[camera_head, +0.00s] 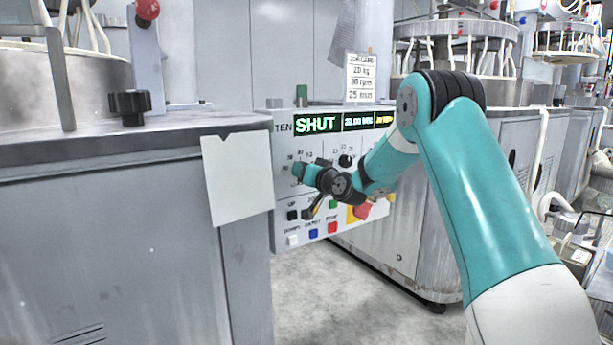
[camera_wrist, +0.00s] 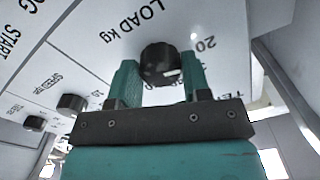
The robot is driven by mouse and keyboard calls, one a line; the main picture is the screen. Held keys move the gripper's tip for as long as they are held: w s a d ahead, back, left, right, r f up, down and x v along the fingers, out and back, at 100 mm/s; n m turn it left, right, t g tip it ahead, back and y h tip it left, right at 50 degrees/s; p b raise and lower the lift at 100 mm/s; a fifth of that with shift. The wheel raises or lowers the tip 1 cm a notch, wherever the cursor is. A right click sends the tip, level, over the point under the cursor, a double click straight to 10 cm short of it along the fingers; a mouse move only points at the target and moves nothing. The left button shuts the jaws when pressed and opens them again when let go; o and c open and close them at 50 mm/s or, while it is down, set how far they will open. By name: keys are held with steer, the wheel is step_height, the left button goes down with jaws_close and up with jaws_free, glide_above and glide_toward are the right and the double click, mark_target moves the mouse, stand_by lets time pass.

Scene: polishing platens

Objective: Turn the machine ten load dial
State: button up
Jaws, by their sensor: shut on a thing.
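The machine ten control panel (camera_head: 284,236) stands in the middle of the head view, with a lit display (camera_head: 343,121) that reads SHUT on its left part. In the wrist view the black load dial (camera_wrist: 161,60) sits under an upside-down LOAD kg label, with a white mark on its face. My gripper (camera_wrist: 160,76) has one teal finger on each side of the dial and is shut on it. In the head view my gripper (camera_head: 303,170) is at the panel's left half and hides the dial.
A speed dial (camera_wrist: 72,102) and another small knob (camera_wrist: 35,123) lie beside the load dial. Coloured buttons, including a red one (camera_head: 332,228), sit low on the panel. A grey cabinet (camera_head: 110,230) fills the left.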

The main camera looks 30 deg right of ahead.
steer(key=shift+f, duration=0.1)
steer(key=o, duration=0.9)
steer(key=s, duration=0.5)
steer(key=s+b, duration=0.1)
steer(key=s, duration=0.5)
steer(key=s+b, duration=0.1)
steer(key=s, duration=0.5)
steer(key=shift+s+d, duration=0.2)
steer(key=shift+d, duration=0.1)
